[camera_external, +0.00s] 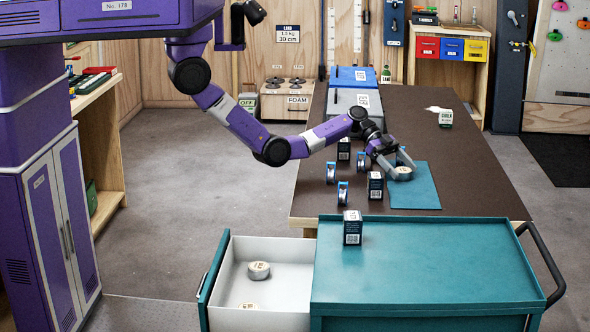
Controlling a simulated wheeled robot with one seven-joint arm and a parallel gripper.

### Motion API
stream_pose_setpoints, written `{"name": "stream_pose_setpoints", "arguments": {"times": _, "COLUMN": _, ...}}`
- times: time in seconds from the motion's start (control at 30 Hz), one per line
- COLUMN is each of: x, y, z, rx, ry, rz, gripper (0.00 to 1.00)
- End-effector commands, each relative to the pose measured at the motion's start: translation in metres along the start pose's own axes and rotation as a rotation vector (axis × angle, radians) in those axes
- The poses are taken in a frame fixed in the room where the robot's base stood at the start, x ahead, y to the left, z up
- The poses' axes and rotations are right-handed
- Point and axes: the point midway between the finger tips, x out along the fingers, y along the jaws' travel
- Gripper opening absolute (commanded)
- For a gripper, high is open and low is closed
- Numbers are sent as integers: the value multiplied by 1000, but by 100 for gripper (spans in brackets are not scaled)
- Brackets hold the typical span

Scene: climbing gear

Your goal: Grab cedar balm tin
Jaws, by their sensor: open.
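A round pale tin (402,174) with a light lid lies at the back left of the teal mat (422,192) on the dark table. My gripper (401,167) is open and low over this tin, with its fingers reaching down at its sides. I cannot tell whether they touch it. Two similar round tins are in the open white drawer of the teal cart: one (258,270) near the back and one (248,306) at the front, partly cut off. The lid print is too small to read, so I cannot tell which tin is cedar balm.
Dark boxes (375,186) and blue-white spools (342,192) stand close left of the mat. Another dark box (352,228) stands on the teal cart (420,265). A chalk container (446,118) lies farther back; the table's right side is clear.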

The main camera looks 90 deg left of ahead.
Motion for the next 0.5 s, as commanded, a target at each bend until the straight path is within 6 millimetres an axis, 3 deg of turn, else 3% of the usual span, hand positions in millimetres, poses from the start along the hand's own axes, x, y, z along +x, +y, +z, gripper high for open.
{"name": "stream_pose_setpoints", "arguments": {"times": 0.33, "x": 11, "y": 0, "z": 0, "rx": 0, "ry": -1, "rz": -1, "gripper": 77}}
{"name": "stream_pose_setpoints", "arguments": {"times": 0.37, "x": 11, "y": 0, "z": 0, "rx": 0, "ry": -1, "rz": -1, "gripper": 75}}
{"name": "stream_pose_setpoints", "arguments": {"times": 0.5, "x": 10, "y": 0, "z": 0, "rx": 0, "ry": -1, "rz": -1, "gripper": 47}}
